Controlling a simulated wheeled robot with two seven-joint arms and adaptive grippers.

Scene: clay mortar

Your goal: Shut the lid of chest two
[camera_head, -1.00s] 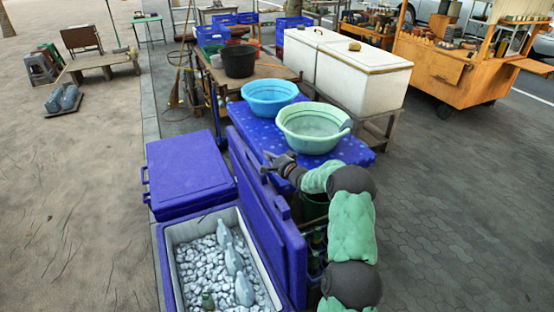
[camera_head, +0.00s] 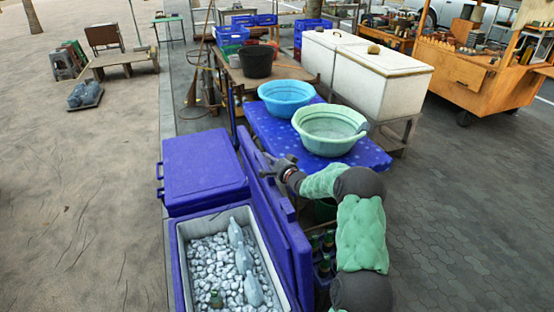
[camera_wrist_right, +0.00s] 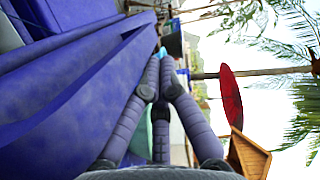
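An open blue chest (camera_head: 176,268) stands at the lower middle, holding ice, several grey fish (camera_head: 243,262) and a bottle. Its blue lid (camera_head: 272,222) stands upright along the chest's right side. Which chest is number two is not marked. My right gripper (camera_head: 268,164) is just right of the lid's outer face, near its upper edge; I cannot tell if they touch. In the right wrist view, the fingers (camera_wrist_right: 160,62) converge at the tips beside a large blue surface (camera_wrist_right: 75,90), with nothing clearly held. Their opening is unclear. My left gripper is out of view.
A closed blue chest (camera_head: 203,165) sits directly behind the open one. A blue-covered table (camera_head: 370,157) with a blue basin (camera_head: 286,94) and a green basin (camera_head: 330,128) stands behind my right arm. Bottles in a crate (camera_head: 325,255) are below the arm. Open paving lies left.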

